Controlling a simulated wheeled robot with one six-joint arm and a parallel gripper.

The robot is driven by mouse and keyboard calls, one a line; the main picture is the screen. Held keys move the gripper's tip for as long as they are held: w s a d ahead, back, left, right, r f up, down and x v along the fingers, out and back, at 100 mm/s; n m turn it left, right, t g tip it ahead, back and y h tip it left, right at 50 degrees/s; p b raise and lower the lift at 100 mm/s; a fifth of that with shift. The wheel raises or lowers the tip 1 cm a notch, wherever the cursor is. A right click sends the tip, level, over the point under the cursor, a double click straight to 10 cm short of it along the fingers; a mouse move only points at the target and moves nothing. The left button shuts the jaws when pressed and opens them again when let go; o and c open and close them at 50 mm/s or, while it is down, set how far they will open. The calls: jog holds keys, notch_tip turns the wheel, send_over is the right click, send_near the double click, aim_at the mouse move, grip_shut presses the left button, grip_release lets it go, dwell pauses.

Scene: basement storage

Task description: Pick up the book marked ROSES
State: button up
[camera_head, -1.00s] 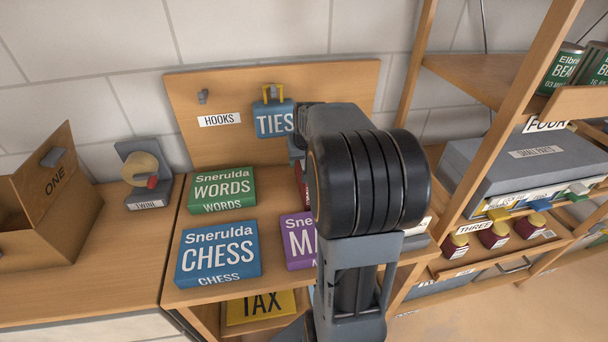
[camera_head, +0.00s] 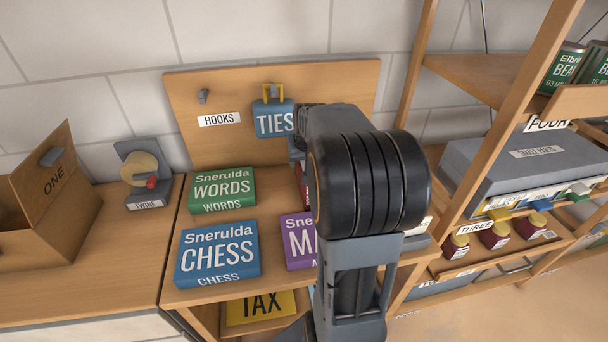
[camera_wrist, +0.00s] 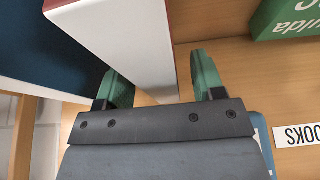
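No book in view shows the word ROSES. In the wrist view, a book (camera_wrist: 125,40) with white page edges and a red cover edge reaches down between my gripper's two green fingers; its title is hidden. My gripper (camera_wrist: 162,82) is open around its near end, with a gap to the finger on the right. Contact with the finger on the left is unclear. In the head view my arm hides the gripper, and only a red and white sliver (camera_head: 298,165) shows beside the arm.
A blue TIES pack (camera_head: 272,121) hangs on the backboard. A wooden shelf upright (camera_head: 500,130) stands right. A dark blue surface (camera_wrist: 40,50) is beside the red-edged book.

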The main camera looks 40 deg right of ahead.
grip_shut()
dwell(0.3)
dwell(0.3)
